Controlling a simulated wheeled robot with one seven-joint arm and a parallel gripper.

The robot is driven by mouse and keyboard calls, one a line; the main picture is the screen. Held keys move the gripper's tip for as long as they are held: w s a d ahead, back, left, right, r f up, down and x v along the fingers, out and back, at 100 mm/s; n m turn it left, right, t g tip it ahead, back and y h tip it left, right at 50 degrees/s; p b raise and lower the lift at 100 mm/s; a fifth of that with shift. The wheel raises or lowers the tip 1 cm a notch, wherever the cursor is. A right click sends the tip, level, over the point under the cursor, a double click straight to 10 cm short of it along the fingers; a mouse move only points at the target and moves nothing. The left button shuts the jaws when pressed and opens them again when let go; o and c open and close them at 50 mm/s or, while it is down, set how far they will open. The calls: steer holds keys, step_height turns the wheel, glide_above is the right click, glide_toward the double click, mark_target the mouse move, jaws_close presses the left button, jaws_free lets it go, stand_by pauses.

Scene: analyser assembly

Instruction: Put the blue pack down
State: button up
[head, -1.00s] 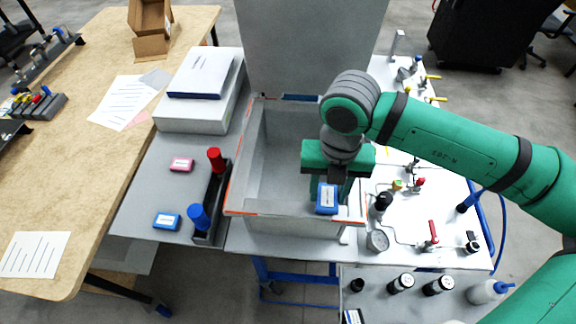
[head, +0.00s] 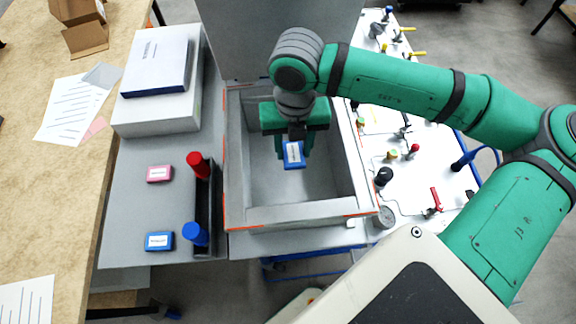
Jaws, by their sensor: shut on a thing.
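A blue pack (head: 293,154) with a white label hangs in my gripper (head: 292,146), which is shut on it. The gripper points down over the open grey box (head: 297,215) with orange edging, and the pack appears within the box opening. How high it is above the box floor I cannot tell. A second blue pack (head: 159,241) lies on the grey surface left of the box. A pink pack (head: 159,174) lies farther back on the same surface.
A dark narrow tray (head: 205,220) with a red-topped item (head: 198,165) and a blue-topped item (head: 194,234) stands close to the box's left side. A white case with a binder (head: 156,62) stands behind. A fluid panel (head: 405,180) with valves lies to the right.

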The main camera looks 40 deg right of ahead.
mark_target(294, 153)
step_height(294, 153, down, 10)
steer(key=shift+r, duration=0.15)
steer(key=shift+s+f, duration=0.15)
steer(key=shift+f, duration=2.05)
steer(key=shift+f, duration=0.15)
steer(key=o, duration=1.1)
steer(key=shift+c, duration=0.2)
step_height(294, 153, up, 11)
steer(key=shift+r, duration=0.65)
